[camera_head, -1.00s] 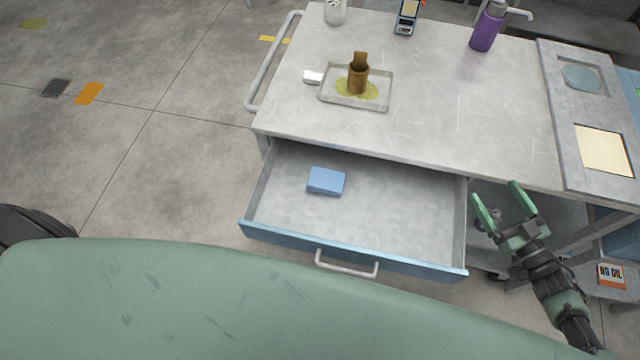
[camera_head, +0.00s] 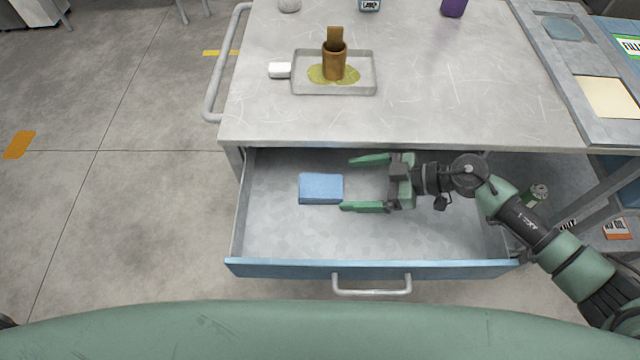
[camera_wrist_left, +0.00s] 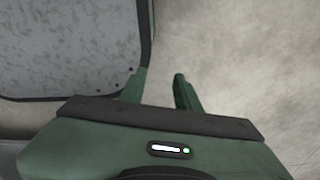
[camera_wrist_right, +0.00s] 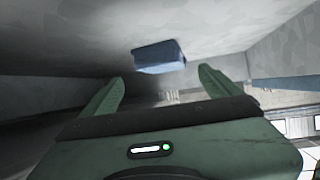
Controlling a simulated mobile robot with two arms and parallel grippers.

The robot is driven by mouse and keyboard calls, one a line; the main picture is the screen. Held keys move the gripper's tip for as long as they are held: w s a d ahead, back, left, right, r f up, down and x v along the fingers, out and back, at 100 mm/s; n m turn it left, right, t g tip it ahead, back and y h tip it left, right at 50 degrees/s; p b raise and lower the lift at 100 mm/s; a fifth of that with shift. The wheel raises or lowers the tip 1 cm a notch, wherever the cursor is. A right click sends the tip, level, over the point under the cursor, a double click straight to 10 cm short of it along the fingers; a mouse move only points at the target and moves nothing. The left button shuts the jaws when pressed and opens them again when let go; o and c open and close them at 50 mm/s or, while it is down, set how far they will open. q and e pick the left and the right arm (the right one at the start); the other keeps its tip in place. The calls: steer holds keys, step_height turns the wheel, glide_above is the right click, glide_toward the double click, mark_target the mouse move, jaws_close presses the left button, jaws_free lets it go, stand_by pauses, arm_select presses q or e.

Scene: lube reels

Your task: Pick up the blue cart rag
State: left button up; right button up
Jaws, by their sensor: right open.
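The blue cart rag (camera_head: 321,188) is a folded blue block lying on the floor of the open cart drawer (camera_head: 420,235), left of its middle. My right gripper (camera_head: 347,184) is open and empty inside the drawer area, just right of the rag, with its fingertips pointing left at it. In the right wrist view the rag (camera_wrist_right: 158,56) shows ahead, between the lines of the two fingers and beyond their tips. My left gripper (camera_wrist_left: 160,75) shows only in its wrist view; its fingers are apart with nothing between them.
The cart top (camera_head: 450,95) overhangs the drawer's back. On it are a tray (camera_head: 300,88) with a brown cup (camera_head: 334,65) in a yellowish puddle, a white item (camera_head: 279,70) and a purple bottle (camera_head: 453,7). The drawer's front wall (camera_head: 300,268) carries a handle (camera_head: 372,291).

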mark_target(323, 185)
steer(key=a, duration=0.3)
steer(key=shift+a+f, duration=0.15)
steer(key=shift+f, duration=0.15)
steer(key=x, duration=0.3)
steer(key=shift+w+a+f, duration=0.15)
steer(key=shift+w, duration=0.05)
steer(key=shift+a, duration=0.15)
steer(key=shift+f, duration=0.1)
steer(key=c, duration=1.3)
steer(key=shift+c, duration=1)
arm_select(q)
steer(key=s, duration=0.3)
steer(key=shift+s+a+r+g, duration=0.1)
steer(key=shift+s+r+g, duration=0.1)
steer(key=shift+s+g, duration=0.1)
